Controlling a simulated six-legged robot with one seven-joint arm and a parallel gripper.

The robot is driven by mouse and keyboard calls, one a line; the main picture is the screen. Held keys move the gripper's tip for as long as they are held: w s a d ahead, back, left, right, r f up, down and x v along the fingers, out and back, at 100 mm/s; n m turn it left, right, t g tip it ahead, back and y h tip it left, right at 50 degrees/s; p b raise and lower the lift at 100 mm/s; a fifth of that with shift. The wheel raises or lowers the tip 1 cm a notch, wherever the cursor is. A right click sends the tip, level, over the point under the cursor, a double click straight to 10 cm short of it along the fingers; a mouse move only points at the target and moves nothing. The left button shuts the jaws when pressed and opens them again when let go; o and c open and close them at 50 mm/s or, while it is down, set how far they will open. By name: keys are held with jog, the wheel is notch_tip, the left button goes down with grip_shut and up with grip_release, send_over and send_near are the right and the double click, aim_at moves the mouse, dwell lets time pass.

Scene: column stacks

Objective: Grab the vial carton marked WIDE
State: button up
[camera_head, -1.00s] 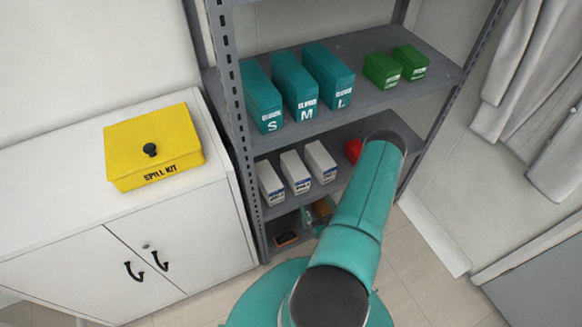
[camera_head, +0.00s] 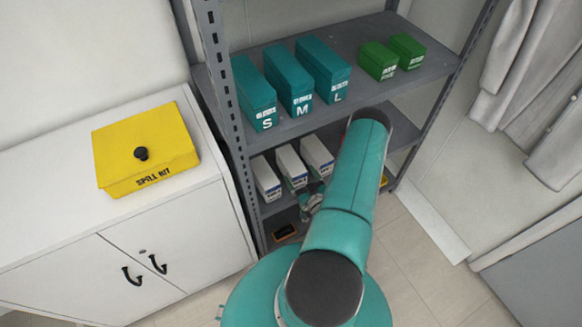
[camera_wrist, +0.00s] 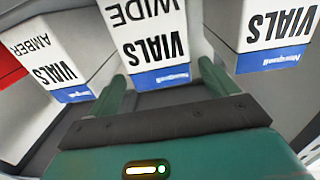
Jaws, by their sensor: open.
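The WIDE vial carton (camera_wrist: 148,40) is white with a blue band and fills the top middle of the wrist view, its lettering upside down. In the head view it appears to be the middle white carton (camera_head: 291,167) on the middle shelf. My gripper (camera_wrist: 163,85) is open and empty, its two teal fingers pointing at the carton's blue-banded end. The fingertips lie near its two lower corners; I cannot tell whether they touch. In the head view my forearm hides most of the gripper.
An AMBER vial carton (camera_wrist: 58,62) and another vial carton (camera_wrist: 255,35) flank it closely. The shelf above holds teal boxes (camera_head: 296,85) and green boxes (camera_head: 379,60). A grey rack post (camera_head: 228,120) stands at left, beside a white cabinet (camera_head: 60,235) with a yellow spill kit (camera_head: 145,150).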

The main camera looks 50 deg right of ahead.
aim_at(294, 166)
jog(key=shift+x, duration=2.75)
jog(key=shift+a, duration=0.1)
jog(key=c, duration=1.4)
